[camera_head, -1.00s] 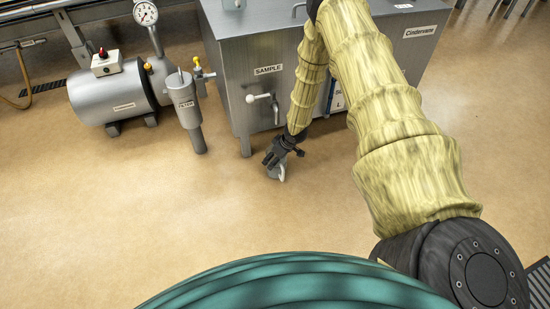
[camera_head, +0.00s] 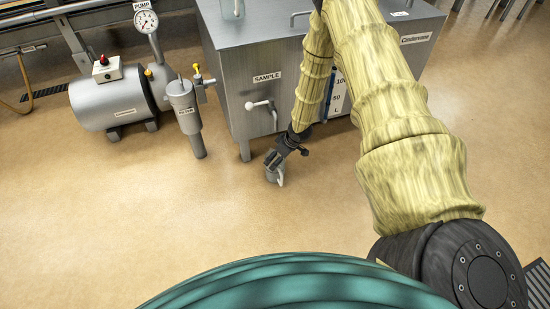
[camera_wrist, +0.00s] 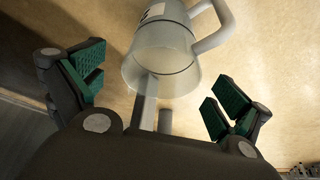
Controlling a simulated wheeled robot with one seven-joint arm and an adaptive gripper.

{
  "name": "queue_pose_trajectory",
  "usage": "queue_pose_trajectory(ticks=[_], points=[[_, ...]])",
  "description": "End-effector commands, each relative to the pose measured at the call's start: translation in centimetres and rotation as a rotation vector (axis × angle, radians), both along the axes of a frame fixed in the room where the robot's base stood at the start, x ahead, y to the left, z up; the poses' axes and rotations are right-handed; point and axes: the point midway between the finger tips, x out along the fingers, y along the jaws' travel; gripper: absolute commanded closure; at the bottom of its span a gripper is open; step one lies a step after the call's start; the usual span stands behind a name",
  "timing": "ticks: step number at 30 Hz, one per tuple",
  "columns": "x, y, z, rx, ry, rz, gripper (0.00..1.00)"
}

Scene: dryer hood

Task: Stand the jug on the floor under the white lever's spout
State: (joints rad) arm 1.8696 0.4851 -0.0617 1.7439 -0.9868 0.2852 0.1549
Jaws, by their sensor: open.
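The jug (camera_head: 271,175) is small and grey with a pale handle. It appears to stand upright on the floor in front of the steel tank. In the wrist view the jug (camera_wrist: 160,60) is pale and see-through, its handle at the upper right. My gripper (camera_head: 284,157) is just above and behind the jug in the head view, partly covering it. In the wrist view its green-padded fingers are spread wide, one on each side and clear of the jug. The white lever (camera_head: 257,104) is on the tank's front below the SAMPLE label, with a spout (camera_head: 274,118) to its right.
The steel tank (camera_head: 232,75) stands on legs behind the jug. The filter cylinder (camera_head: 185,108) and pump drum (camera_head: 107,103) are to its left. A gauge (camera_head: 146,20) rises above the pump. The floor (camera_head: 150,215) in front is clear.

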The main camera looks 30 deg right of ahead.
Motion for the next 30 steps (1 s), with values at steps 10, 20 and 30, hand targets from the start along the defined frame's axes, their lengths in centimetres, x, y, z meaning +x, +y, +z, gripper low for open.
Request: queue_pose_trajectory(ticks=[10,20,30], points=[[-1.9,-0.9,5.2,0.001,0.0,0.0,0.0],[-5.0,3.1,4.9,0.039,0.039,-0.028,0.0],[-21.3,17.1,2.6,0.089,0.238,-0.221,0.0]])
